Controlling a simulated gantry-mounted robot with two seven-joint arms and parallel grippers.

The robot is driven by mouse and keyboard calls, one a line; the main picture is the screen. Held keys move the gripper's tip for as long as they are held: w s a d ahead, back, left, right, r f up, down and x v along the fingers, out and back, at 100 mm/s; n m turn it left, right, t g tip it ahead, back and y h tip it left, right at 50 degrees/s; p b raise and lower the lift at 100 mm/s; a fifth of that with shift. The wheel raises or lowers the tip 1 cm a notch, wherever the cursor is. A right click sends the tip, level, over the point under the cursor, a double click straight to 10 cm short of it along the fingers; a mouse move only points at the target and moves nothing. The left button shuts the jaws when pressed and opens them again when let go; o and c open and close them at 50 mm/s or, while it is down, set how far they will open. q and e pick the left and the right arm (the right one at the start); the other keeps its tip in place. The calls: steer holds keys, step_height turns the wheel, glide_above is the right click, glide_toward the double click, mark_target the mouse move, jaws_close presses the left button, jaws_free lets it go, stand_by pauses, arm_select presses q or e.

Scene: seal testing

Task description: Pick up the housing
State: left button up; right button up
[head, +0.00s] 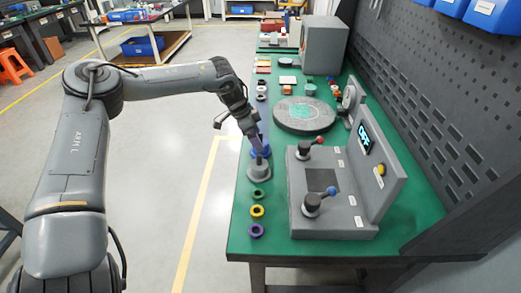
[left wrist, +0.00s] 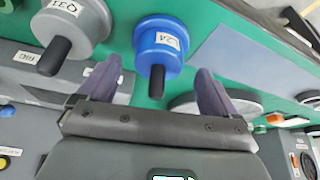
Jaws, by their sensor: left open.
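Two housings stand near the left edge of the green table: a grey one (head: 259,173) in front and a blue one (head: 265,152) just behind it. In the left wrist view the blue housing (left wrist: 160,40) has a white label and a black stem; the grey housing (left wrist: 75,25), labelled Q31, also has a black stem. My left gripper (head: 257,142) is at the housings and partly hides the blue one. In the wrist view my left gripper (left wrist: 158,72) is open and empty, its fingers either side of the blue housing's stem. My right gripper is not in view.
A grey test fixture (head: 325,210) with two levers stands right of the housings. Several coloured rings (head: 257,212) lie along the table's front left edge. A round grey turntable (head: 305,115) is behind. A perforated wall (head: 430,100) bounds the right side.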

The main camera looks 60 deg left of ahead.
mark_target(266, 154)
arm_select(q)
steer(key=b+x, duration=0.1)
steer(key=x, duration=0.1)
steer(key=shift+d+f, duration=0.1)
steer(key=shift+f, duration=0.35)
steer(key=shift+w+d+f, duration=0.1)
steer(key=shift+w+f, duration=0.15)
steer(key=shift+f, duration=0.15)
